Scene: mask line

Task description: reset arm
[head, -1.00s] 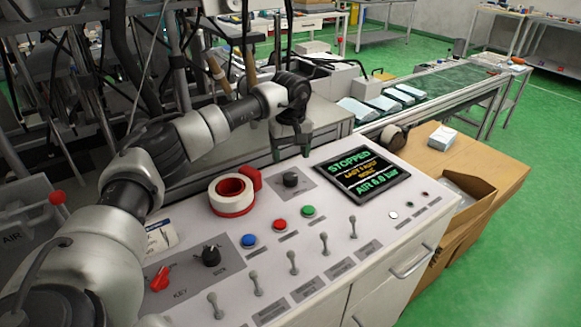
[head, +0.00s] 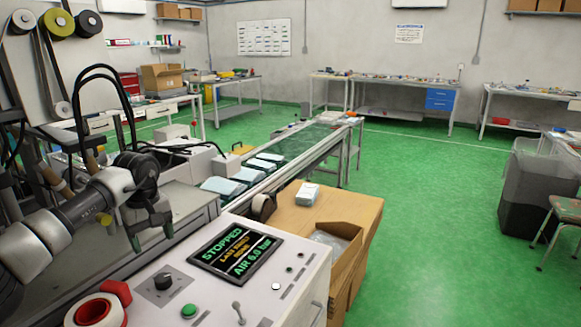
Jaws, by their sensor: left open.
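My left arm comes in from the left edge of the head view. Its dark left gripper (head: 152,236) points down and is open, with nothing between its fingers. It hangs by the back edge of the white control panel (head: 215,305), left of the panel's screen (head: 237,250). The screen reads "STOPPED" and "AIR 6.0 bar". My right gripper is not in view.
A cardboard box (head: 340,245) sits right of the panel. Green floor (head: 440,220) is open at right.

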